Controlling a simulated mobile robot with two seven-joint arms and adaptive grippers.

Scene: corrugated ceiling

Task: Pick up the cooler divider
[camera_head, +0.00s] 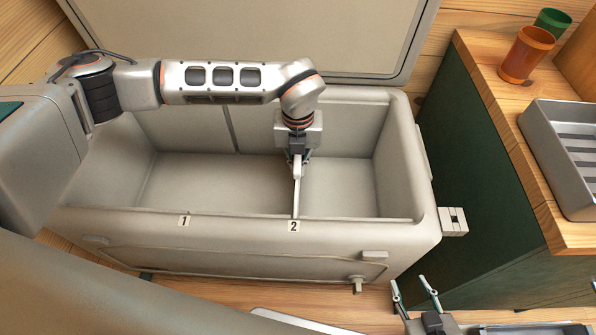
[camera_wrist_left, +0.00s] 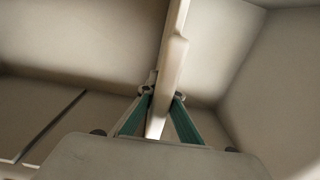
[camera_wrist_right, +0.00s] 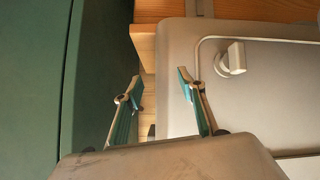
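The cooler divider (camera_head: 296,196) is a thin pale panel seen nearly edge-on inside the open grey cooler (camera_head: 421,222). Its near end is by the label 2 (camera_head: 293,226). My left gripper (camera_head: 298,158) points down into the cooler at the divider's top edge. In the left wrist view the divider (camera_wrist_left: 175,55) runs between the fingertips (camera_wrist_left: 162,95), which close on it from both sides. The divider's far end is hidden behind my arm in the head view. My right gripper (camera_head: 414,285) is open and empty, outside the cooler's front right corner; it also shows in the right wrist view (camera_wrist_right: 158,85).
The raised lid (camera_head: 260,35) stands behind the cooler. Label 1 (camera_head: 184,221) marks the front rim further left; an empty groove (camera_head: 231,125) shows on the back wall. A green cabinet with a wooden top (camera_head: 510,135) stands at right, bearing cups (camera_head: 526,56) and a grey tray (camera_head: 540,140).

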